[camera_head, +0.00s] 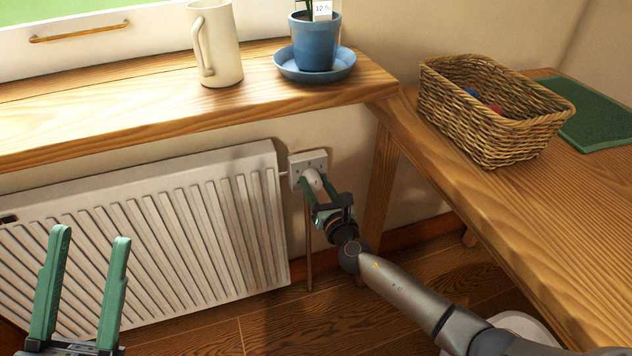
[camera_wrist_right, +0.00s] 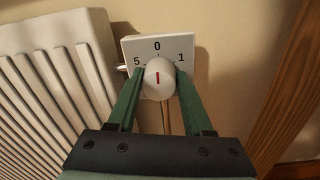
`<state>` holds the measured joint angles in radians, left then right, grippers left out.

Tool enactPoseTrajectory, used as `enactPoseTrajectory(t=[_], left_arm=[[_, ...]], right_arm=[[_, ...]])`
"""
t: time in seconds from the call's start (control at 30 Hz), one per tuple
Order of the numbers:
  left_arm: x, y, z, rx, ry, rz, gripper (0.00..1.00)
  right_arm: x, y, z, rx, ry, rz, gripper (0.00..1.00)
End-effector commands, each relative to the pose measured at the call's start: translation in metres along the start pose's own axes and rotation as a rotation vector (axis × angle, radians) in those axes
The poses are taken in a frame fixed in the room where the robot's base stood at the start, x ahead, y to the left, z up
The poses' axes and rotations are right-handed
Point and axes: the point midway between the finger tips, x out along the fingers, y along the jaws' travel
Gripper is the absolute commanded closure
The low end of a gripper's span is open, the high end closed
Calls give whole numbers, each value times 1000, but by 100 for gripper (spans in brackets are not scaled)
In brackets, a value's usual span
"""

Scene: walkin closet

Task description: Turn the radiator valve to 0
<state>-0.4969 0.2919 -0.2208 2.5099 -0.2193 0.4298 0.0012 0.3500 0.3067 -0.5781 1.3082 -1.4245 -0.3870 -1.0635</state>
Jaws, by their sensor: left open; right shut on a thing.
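The radiator valve knob (camera_wrist_right: 158,80) is white and round with a red mark. In the right wrist view the red mark points up, toward the 0 on the white dial plate (camera_wrist_right: 157,47); 5 shows at its left and 1 at its right. The valve knob also shows in the head view (camera_head: 312,180), at the right end of the white radiator (camera_head: 190,235). My right gripper (camera_wrist_right: 158,83) is shut on the knob, with one green finger on each side. My left gripper (camera_head: 92,236) is open and empty in front of the radiator, at the lower left of the head view.
A wooden sill (camera_head: 130,110) above the radiator holds a cream jug (camera_head: 220,45) and a blue plant pot (camera_head: 315,42) on a saucer. At right, a wooden table (camera_head: 560,220) bears a wicker basket (camera_head: 480,115) and a green mat (camera_head: 595,115). A table leg stands close right of the valve.

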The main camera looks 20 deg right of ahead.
Motion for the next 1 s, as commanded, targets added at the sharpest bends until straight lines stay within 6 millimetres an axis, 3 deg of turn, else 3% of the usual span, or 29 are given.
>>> enactPoseTrajectory(t=[0.63, 0.67, 0.9, 1.0], left_arm=[[2, -1, -2, 1, 0, -2, 50], [2, -1, -2, 1, 0, -2, 50], [2, -1, -2, 0, 0, -2, 50], [2, -1, -2, 0, 0, -3, 50]], right_arm=[[0, 0, -1, -57, 4, 1, 100], [0, 0, -1, -57, 4, 1, 48], [0, 0, -1, -54, 3, 1, 21], [0, 0, 0, -54, 3, 1, 19]])
